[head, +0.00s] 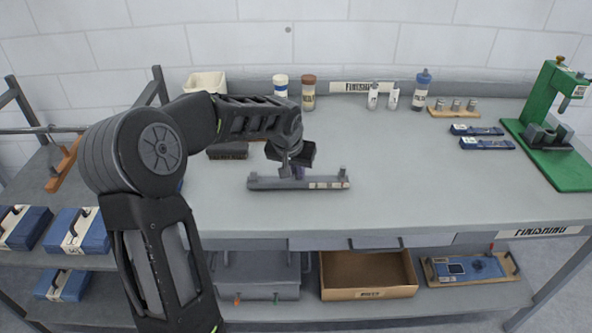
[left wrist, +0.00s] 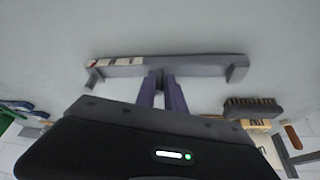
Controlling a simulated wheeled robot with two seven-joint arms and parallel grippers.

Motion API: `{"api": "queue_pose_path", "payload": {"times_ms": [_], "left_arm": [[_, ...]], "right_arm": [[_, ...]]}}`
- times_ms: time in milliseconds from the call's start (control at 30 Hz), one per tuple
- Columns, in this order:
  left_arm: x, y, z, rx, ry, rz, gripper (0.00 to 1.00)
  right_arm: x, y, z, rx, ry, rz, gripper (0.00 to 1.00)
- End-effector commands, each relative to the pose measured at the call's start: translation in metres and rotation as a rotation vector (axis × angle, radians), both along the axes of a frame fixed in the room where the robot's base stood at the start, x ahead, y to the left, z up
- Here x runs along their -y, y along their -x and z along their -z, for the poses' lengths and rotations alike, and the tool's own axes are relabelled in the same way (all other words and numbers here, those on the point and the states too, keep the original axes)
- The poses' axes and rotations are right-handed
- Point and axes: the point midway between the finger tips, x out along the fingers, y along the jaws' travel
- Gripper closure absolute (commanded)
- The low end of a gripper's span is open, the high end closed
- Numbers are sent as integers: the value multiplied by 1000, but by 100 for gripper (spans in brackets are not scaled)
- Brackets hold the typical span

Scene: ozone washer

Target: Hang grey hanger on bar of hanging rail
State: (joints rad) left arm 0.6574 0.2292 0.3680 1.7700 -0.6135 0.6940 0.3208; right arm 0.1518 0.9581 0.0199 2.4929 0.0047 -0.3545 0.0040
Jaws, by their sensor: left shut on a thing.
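The grey hanger (head: 265,183), a flat bar with short upturned ends and a pale label, is at the middle of the grey workbench (head: 420,190). My left gripper (head: 297,172) reaches down to its middle and is shut on it. In the left wrist view the hanger (left wrist: 200,66) runs across in front of the purple-grey fingers (left wrist: 162,90). I cannot tell whether it touches the bench top. The hanging rail's bar (head: 38,130) is at the far left, with a brown wooden hanger (head: 63,165) on it. My right gripper is not in view.
A brush (head: 228,151) lies behind my left arm; it also shows in the left wrist view (left wrist: 252,107). Bottles (head: 308,92) and a cream bin (head: 205,82) line the back. A green press (head: 548,130) stands at right. Blue boxes (head: 75,230) fill the left shelves. The bench's right-centre is clear.

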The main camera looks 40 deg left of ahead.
Motion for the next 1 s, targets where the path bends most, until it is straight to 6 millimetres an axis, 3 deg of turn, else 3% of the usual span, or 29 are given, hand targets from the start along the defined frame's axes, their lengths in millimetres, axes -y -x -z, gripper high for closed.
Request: {"api": "queue_pose_path", "payload": {"times_ms": [433, 467, 700, 1000], "left_arm": [[0, 0, 10, 3, -1, 1, 100], [0, 0, 8, 2, -1, 0, 84], [0, 0, 8, 1, 0, 0, 64], [0, 0, 6, 1, 0, 0, 64]], "right_arm": [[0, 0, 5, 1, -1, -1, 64], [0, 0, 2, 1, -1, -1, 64], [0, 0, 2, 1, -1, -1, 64], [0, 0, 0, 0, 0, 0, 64]]}}
